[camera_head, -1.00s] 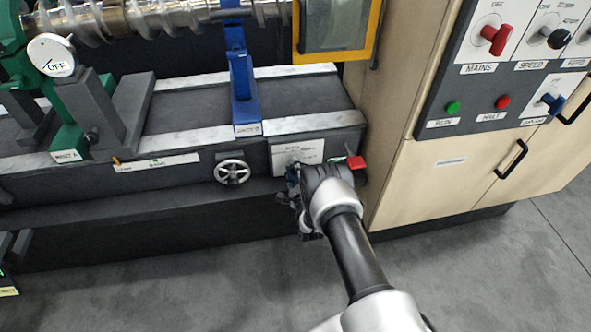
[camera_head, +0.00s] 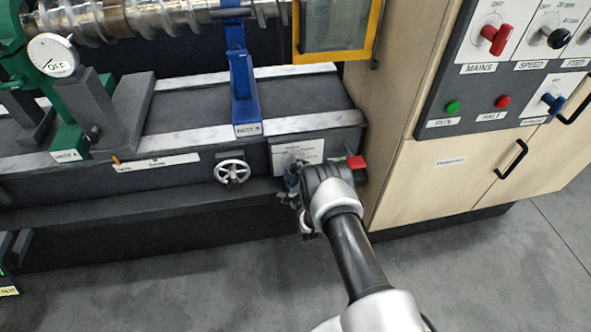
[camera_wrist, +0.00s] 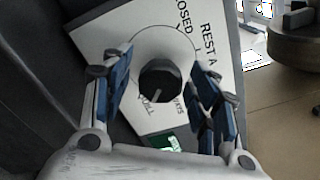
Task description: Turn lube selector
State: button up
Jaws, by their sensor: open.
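The lube selector is a round black knob (camera_wrist: 160,79) on a white label plate (camera_wrist: 140,27) in the wrist view. The plate has a circle around the knob and labels that include "CLOSED" and "REST A"; the lower ones are hard to read. A pale pointer mark shows on the knob's lower side. My gripper (camera_wrist: 161,64) is open, with one blue-padded finger on each side of the knob and gaps visible between. In the head view my gripper (camera_head: 293,182) is at the plate (camera_head: 310,150) on the bench front and mostly hides the knob.
A small green display (camera_wrist: 168,143) is under the knob. A handwheel (camera_head: 232,171) is left of the plate and a red part (camera_head: 356,162) right of it. A beige cabinet (camera_head: 420,185) with a control panel (camera_head: 490,70) stands right. The floor in front is clear.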

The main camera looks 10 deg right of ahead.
jog(key=s, duration=1.2)
jog(key=shift+r, duration=0.1)
